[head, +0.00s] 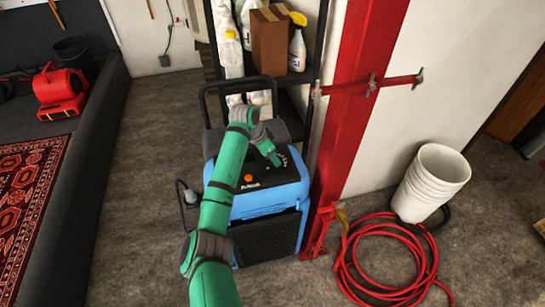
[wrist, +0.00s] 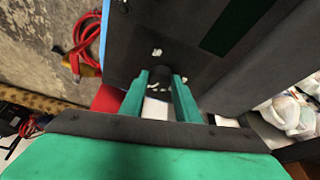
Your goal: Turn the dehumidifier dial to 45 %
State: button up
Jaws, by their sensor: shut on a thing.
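The dehumidifier (head: 262,204) is a blue box with a black top panel and a black front grille, standing on the floor in the head view. An orange button and a small display sit on its top panel. My gripper (head: 275,160) is down at the right part of that panel. In the wrist view, my gripper (wrist: 160,82) has its two green fingers on either side of the black dial (wrist: 160,76), shut on it. Pale marks show on the panel around the dial. The dial's setting cannot be read.
A red post (head: 352,100) stands close to the right of the dehumidifier. A red hose (head: 375,265) and stacked white buckets (head: 430,183) are on the floor at right. A shelf with bottles and a brown box (head: 270,42) stands behind.

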jog(key=n+t, duration=0.1)
jog(key=n, duration=0.1)
jog(key=n+y, duration=0.1)
jog(key=n, duration=0.2)
jog(key=shift+s+d+n+t, duration=0.2)
jog(key=shift+n+t, duration=0.1)
jog(key=shift+t, duration=0.1)
jog(key=n+y, duration=0.1)
jog(key=n, duration=0.2)
jog(key=n+y, duration=0.1)
jog(key=n, duration=0.2)
jog(key=shift+d+t+y, duration=0.1)
jog(key=shift+t+y, duration=0.2)
jog(key=o, duration=1)
jog(key=v, duration=1)
jog(key=shift+s+d+r, duration=0.1)
jog(key=shift+s+r, duration=0.05)
jog(key=shift+r, duration=0.25)
